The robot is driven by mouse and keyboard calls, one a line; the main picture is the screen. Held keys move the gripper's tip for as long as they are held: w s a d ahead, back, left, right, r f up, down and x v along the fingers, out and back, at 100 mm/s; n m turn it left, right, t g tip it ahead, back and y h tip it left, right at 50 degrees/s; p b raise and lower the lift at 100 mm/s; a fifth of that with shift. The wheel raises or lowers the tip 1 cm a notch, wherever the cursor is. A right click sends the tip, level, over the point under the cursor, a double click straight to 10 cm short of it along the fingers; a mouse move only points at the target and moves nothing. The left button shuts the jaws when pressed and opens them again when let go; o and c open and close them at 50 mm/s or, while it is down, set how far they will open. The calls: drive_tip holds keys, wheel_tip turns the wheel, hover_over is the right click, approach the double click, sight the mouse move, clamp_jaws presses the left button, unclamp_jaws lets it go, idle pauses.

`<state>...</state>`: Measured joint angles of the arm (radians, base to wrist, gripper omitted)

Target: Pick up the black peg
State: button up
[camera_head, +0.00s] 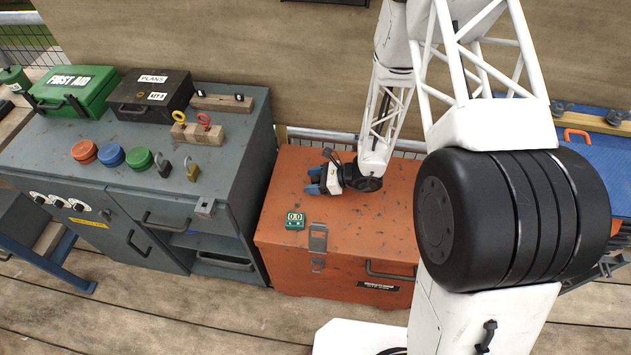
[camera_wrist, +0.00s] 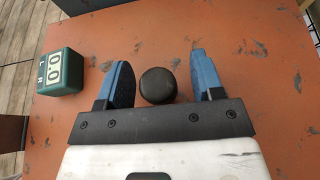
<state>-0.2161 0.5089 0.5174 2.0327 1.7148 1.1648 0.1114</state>
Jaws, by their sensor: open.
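The black peg (camera_wrist: 158,86) shows in the wrist view as a round, dark top end-on above the orange chest lid. It lies between the two blue fingers of my gripper (camera_wrist: 160,65), with a gap on each side, wider toward the right finger. The fingers are apart and do not touch it. In the head view my gripper (camera_head: 323,179) is low over the back left of the orange chest (camera_head: 290,225). There I cannot pick the peg out clearly from the dark gripper parts.
A green digital display box (camera_head: 295,220) stands on the chest in front of the gripper, left of the fingers in the wrist view (camera_wrist: 60,72). A grey cabinet (camera_head: 120,210) with several items stands left. A blue surface (camera_head: 600,165) is at right. The chest's front lid area is mostly clear.

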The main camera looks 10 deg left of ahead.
drive_tip(key=shift+a+f, duration=0.15)
drive_tip(key=shift+a, duration=0.3)
drive_tip(key=shift+c, duration=0.2)
drive_tip(key=c, duration=0.9)
